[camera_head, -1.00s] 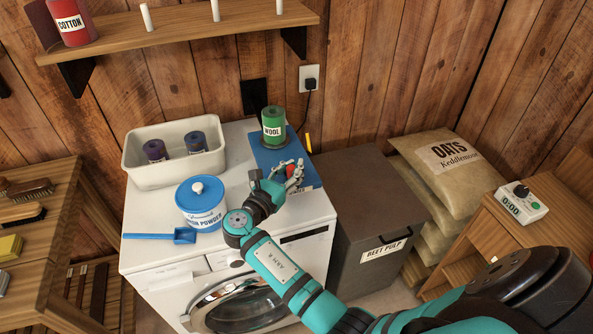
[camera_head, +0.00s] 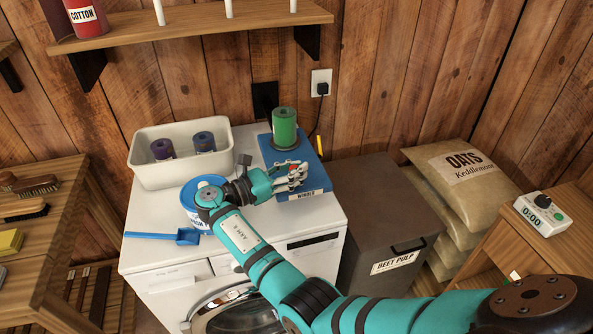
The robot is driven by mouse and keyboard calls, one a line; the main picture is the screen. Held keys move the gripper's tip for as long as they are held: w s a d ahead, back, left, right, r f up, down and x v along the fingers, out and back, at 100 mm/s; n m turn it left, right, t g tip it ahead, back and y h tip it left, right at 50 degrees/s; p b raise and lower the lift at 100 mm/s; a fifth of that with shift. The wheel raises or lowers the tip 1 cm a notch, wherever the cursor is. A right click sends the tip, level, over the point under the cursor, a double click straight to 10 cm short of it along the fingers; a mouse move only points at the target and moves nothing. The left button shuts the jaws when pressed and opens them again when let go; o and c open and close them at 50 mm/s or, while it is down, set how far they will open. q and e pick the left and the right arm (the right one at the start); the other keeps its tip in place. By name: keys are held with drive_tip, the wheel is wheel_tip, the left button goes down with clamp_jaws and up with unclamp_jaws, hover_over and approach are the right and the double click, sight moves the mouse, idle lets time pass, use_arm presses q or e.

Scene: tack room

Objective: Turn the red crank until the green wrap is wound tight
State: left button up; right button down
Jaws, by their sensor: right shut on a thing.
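The blue winder (camera_head: 312,157), with a plate reading "WINDER", sits on the white washing machine. The green wrap (camera_head: 284,128) stands upright as a roll on top of it, and no label shows on the side facing me. My right gripper (camera_head: 291,178) is at the winder's front, with its fingers closed around the red crank (camera_head: 291,168). Only a small bit of red shows between the fingers; the rest of the crank is hidden. How tight the wrap is, I cannot tell. My left gripper is not in view.
A white bin (camera_head: 148,176) with two dark rolls stands behind a blue-and-white tub (camera_head: 189,205), partly hidden by my arm. A blue scoop (camera_head: 186,237) lies in front. A grey beet pulp bin (camera_head: 375,205) stands right. A timer (camera_head: 542,216) reads 0:00.

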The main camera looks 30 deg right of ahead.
drive_tip(key=shift+s+a+f, duration=0.1)
drive_tip(key=shift+s+f, duration=0.05)
drive_tip(key=shift+f, duration=0.25)
drive_tip(key=c, duration=1.7)
unclamp_jaws()
drive_tip(key=o, duration=0.6)
drive_tip(key=shift+a+r, duration=0.1)
drive_tip(key=shift+r, duration=0.2)
drive_tip(key=shift+r, duration=0.1)
drive_tip(key=shift+r, duration=0.35)
wheel_tip(320, 180, up, 9)
drive_tip(key=shift+r, duration=0.1)
